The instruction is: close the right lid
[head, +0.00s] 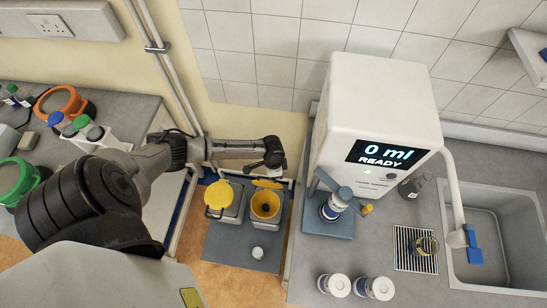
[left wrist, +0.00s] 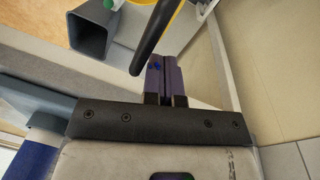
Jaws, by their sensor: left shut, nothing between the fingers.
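Two grey bins with yellow lids stand low between the benches in the head view. The right bin (head: 266,229) is open, with its yellow funnel mouth showing. Its right lid (head: 268,184) stands raised at the back of the mouth. My left gripper (head: 277,166) is just behind and above this lid, shut and empty; whether it touches the lid is unclear. In the left wrist view my purple fingers (left wrist: 165,75) are together beside a black bar (left wrist: 157,35) with a yellow edge. The left lid (head: 219,194) is a yellow disc over the left bin. My right gripper is out of view.
The wall is close behind the bins, with pipes to their left. The right bench carries a white dispenser (head: 375,130) and white-capped jars (head: 374,288). A small pale container (head: 257,253) sits before the right bin.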

